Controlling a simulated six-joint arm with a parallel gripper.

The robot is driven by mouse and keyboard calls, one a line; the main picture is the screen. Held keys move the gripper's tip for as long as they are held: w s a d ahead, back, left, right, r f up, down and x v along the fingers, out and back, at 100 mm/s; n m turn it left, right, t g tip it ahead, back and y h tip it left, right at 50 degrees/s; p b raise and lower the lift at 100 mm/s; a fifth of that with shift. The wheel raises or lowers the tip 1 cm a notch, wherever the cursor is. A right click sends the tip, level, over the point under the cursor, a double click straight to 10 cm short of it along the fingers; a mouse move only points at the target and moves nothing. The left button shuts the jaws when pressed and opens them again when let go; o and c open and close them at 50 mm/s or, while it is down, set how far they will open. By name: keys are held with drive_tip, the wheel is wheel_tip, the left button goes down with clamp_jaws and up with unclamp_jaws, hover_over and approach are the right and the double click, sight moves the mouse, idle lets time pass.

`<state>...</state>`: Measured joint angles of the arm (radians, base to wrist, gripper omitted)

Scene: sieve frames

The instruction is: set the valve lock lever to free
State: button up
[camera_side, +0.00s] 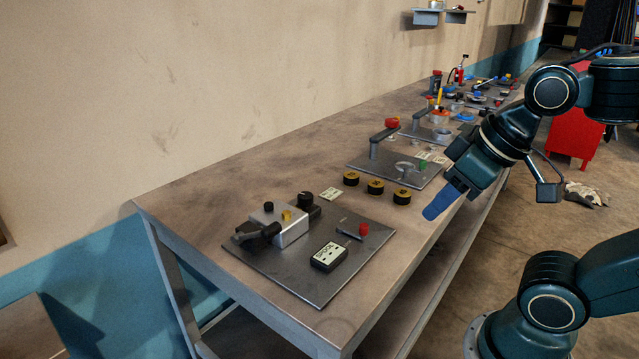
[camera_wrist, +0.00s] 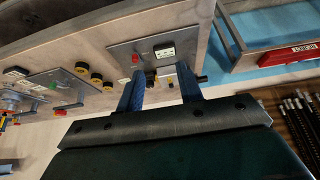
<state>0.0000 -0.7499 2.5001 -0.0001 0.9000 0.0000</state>
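A near metal panel (camera_side: 300,277) carries a small flat lever with a red knob (camera_side: 363,229) and a black block with a white label (camera_side: 329,256). A grey box (camera_side: 291,230) with black handles stands on the same panel. I cannot tell which part is the valve lock lever or read the label. In the wrist view the red knob (camera_wrist: 135,59) and labelled block (camera_wrist: 164,52) lie beyond my fingers, which partly hide the panel. My gripper (camera_side: 436,208) is above the table's right edge, clear of the panel. Its blue fingers (camera_wrist: 159,88) are apart and empty.
Several black discs with yellow tops (camera_side: 375,187) lie beside the near panel. A second panel (camera_side: 415,183) holds a post with a red-knobbed arm (camera_side: 392,123) and a ring. More fittings crowd the table's far end. The wall runs along the left.

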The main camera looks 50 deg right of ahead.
drive_tip(key=shift+o, duration=0.5)
drive_tip(key=m+g, duration=0.3)
drive_tip(key=g, duration=0.3)
hover_over(365, 225)
wheel_tip(365, 225, down, 4)
drive_tip(key=shift+f, duration=0.1)
wheel_tip(365, 225, down, 14)
drive_tip(key=shift+r, duration=0.15)
idle(0.4)
drive_tip(key=shift+c, duration=0.4)
